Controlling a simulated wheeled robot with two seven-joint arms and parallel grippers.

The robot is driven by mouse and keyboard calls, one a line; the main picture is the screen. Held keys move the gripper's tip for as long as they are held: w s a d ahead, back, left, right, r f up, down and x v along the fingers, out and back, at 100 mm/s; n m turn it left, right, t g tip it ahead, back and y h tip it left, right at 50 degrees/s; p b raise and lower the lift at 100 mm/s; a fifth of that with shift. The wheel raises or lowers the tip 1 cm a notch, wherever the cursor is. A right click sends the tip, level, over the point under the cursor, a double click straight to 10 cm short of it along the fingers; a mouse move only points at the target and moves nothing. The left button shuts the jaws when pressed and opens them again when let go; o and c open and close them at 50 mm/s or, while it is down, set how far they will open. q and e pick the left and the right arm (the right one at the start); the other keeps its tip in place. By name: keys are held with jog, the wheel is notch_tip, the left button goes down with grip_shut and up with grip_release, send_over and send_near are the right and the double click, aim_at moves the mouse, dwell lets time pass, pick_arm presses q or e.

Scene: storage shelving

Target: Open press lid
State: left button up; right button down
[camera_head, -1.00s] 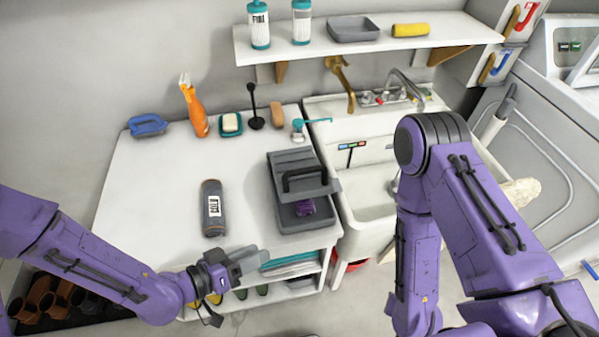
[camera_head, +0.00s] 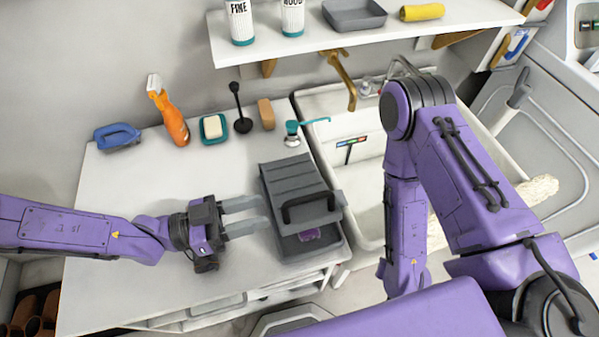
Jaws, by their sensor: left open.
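The press (camera_head: 290,180) is a dark grey box on the white table, left of the sink. Its ribbed lid has a black bar handle (camera_head: 308,203) near the front. A purple thing (camera_head: 309,235) shows in the open front part below the handle. My left gripper (camera_head: 263,214) is open and empty, with its two grey fingers pointing right toward the press's left side. The fingertips are close to the press; I cannot tell if they touch. My right arm (camera_head: 405,230) hangs in front of the sink, and its gripper is not in view.
Behind the press stand a teal-handled tool (camera_head: 293,132), a brown block (camera_head: 266,114), a soap dish (camera_head: 213,128) and an orange spray bottle (camera_head: 172,120). A blue brush (camera_head: 117,136) lies at the back left. The sink (camera_head: 350,175) is on the right. The table's front left is clear.

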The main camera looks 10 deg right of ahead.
aim_at(293, 203)
pick_arm(q)
jog(key=d+p, duration=0.2)
jog(key=d, duration=0.8)
jog(key=shift+w+d, duration=0.1)
jog(key=shift+d, duration=0.2)
jog(key=shift+r, duration=0.15)
grip_shut()
